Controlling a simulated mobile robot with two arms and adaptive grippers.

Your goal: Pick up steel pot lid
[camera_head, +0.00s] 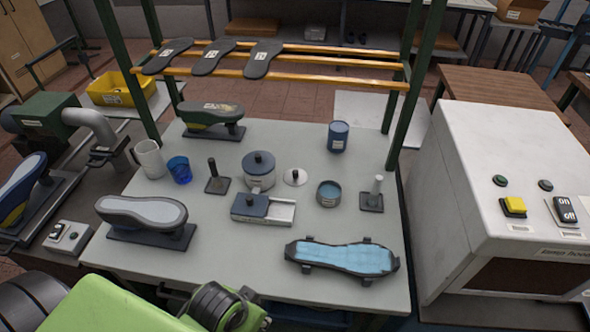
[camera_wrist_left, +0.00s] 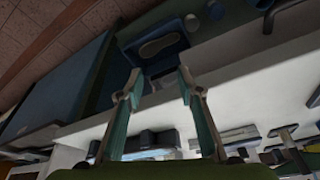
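A flat pale disc with a dark knob (camera_head: 295,177), which looks like the steel pot lid, lies on the grey worktable (camera_head: 250,220) in the head view. It is just right of a pot (camera_head: 259,174) that has a dark blue top with a knob. My left gripper (camera_wrist_left: 158,82) is open in the left wrist view, with nothing between its fingers. I cannot make out the lid in that view. The left gripper's fingers do not show clearly in the head view, and my right gripper is not in view.
Around the disc are a small round tin (camera_head: 328,193), a blue can (camera_head: 338,137), a blue cup (camera_head: 180,170) and a grey sliding-top box (camera_head: 263,209). A blue-topped sole form (camera_head: 342,257) lies at front right. Green posts carry an orange rack (camera_head: 300,48) over the table's back.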

